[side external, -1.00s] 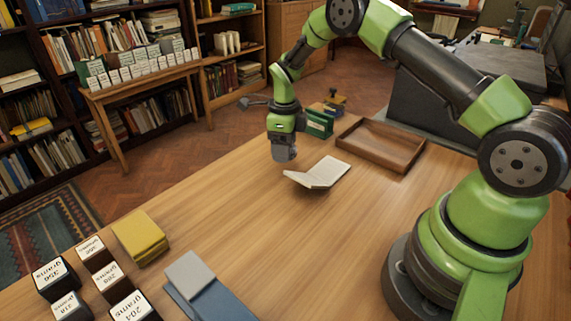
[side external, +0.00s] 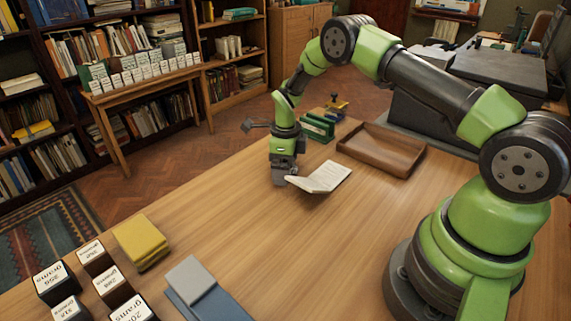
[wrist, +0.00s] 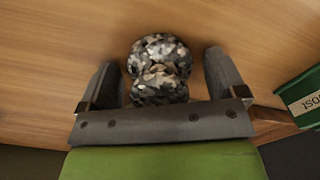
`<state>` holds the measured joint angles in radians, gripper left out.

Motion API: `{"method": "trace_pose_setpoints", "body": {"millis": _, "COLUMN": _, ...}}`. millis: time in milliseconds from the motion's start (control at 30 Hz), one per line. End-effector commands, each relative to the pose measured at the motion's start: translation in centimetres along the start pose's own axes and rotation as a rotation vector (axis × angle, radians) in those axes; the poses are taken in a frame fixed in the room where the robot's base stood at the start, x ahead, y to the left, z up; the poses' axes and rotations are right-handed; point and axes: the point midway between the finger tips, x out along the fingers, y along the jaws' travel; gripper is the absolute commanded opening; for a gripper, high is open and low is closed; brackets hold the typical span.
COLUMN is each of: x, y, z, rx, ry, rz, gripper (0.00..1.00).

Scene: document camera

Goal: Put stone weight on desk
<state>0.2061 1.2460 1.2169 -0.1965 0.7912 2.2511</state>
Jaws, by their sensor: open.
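In the wrist view the stone weight (wrist: 160,68) is a rounded, speckled grey, black and white lump with a narrower waist. It lies between the two spread fingers of my gripper (wrist: 161,66), with a gap visible on each side. My gripper is open. In the side external view my gripper (side external: 283,177) points down, low at the far part of the wooden desk (side external: 230,215). The stone weight cannot be made out there. Whether it rests on the desk is hard to tell.
An open book (side external: 322,178) lies just right of my gripper. A wooden tray (side external: 405,160) and a green box (side external: 318,127) stand behind. Yellow books (side external: 140,240), blue-grey books (side external: 205,290) and several labelled blocks (side external: 112,283) are at the front left. The desk's middle is clear.

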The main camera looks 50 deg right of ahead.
Motion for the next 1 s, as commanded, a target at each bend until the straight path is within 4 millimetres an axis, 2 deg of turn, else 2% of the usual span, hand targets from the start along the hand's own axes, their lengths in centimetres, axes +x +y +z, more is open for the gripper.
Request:
{"method": "trace_pose_setpoints", "body": {"millis": 167, "x": -0.6, "y": 0.0, "z": 0.0, "rx": 0.000, "ry": -0.002, "rz": -0.001, "gripper": 0.90}}
{"method": "trace_pose_setpoints", "body": {"millis": 267, "x": -2.0, "y": -0.1, "z": 0.1, "rx": 0.001, "ry": -0.003, "rz": -0.003, "gripper": 0.90}}
{"method": "trace_pose_setpoints", "body": {"millis": 500, "x": -7.3, "y": -0.1, "z": 0.1, "rx": 0.000, "ry": -0.006, "rz": -0.005, "gripper": 0.90}}
{"method": "trace_pose_setpoints", "body": {"millis": 700, "x": -10.8, "y": -0.1, "z": 0.1, "rx": 0.001, "ry": -0.003, "rz": -0.003, "gripper": 0.90}}
{"method": "trace_pose_setpoints", "body": {"millis": 1000, "x": -12.8, "y": 0.1, "z": 0.0, "rx": -0.020, "ry": -0.006, "rz": -0.003, "gripper": 0.90}}
